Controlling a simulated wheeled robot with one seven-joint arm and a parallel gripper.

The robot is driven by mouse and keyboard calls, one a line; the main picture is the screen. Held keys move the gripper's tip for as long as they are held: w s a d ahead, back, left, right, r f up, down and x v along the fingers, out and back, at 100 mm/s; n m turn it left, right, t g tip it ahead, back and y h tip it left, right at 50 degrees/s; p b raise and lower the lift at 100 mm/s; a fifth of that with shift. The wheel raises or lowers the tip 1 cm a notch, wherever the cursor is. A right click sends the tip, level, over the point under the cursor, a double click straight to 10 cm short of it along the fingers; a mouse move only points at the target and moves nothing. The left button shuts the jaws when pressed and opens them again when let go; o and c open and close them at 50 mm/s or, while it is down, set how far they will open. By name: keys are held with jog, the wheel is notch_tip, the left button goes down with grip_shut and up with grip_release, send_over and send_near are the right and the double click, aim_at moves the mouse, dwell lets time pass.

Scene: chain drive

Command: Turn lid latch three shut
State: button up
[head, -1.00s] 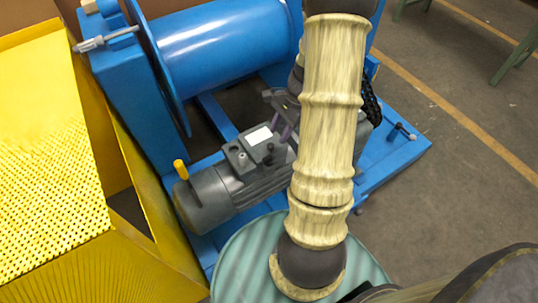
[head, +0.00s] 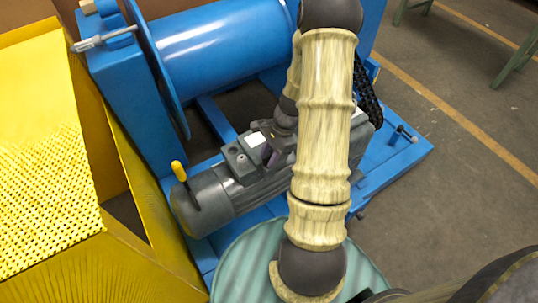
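The grey motor (head: 215,200) lies on the blue base frame, with a grey box (head: 240,165) on top that bears a white label (head: 256,139). My gripper (head: 268,156) is at the right side of this box, small, dark and partly behind my forearm. Purplish finger parts show at the box's edge. I cannot tell whether they touch it or whether they are open. No lid latch can be made out clearly, and the one called three cannot be singled out. My arm hides the area right of the box.
The large blue drum (head: 215,45) is behind the motor. A yellow perforated guard (head: 45,200) fills the left. A dark chain (head: 368,95) shows right of my arm. Open floor (head: 460,200) lies to the right.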

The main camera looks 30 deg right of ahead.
grip_shut()
jog(key=shift+r+n+p, duration=0.1)
jog(key=shift+n+p, duration=0.3)
jog(key=shift+p, duration=0.2)
jog(key=n+g+p, duration=0.1)
jog(key=n+p, duration=0.1)
jog(key=shift+r+n+p, duration=0.1)
jog(key=shift+n+p, duration=0.2)
jog(key=shift+p, duration=0.05)
jog(key=n+g+p, duration=0.1)
jog(key=n+p, duration=0.1)
jog(key=n, duration=0.1)
jog(key=shift+w+n+g+h+p, duration=0.1)
jog(key=shift+n+g+h+p, duration=0.2)
jog(key=shift+h+p, duration=0.1)
jog(key=n+h+p, duration=0.1)
jog(key=n, duration=0.1)
jog(key=n+g+p, duration=0.1)
jog(key=n+p, duration=0.1)
jog(key=n, duration=0.1)
jog(key=shift+n+h, duration=0.3)
jog(key=shift+h, duration=0.1)
jog(key=n+h+p, duration=0.1)
jog(key=n, duration=0.4)
jog(key=shift+g+h+p, duration=0.3)
jog(key=shift+h+p, duration=0.05)
jog(key=shift+h, duration=0.05)
jog(key=shift+f+n, duration=0.2)
jog(key=shift+n, duration=0.1)
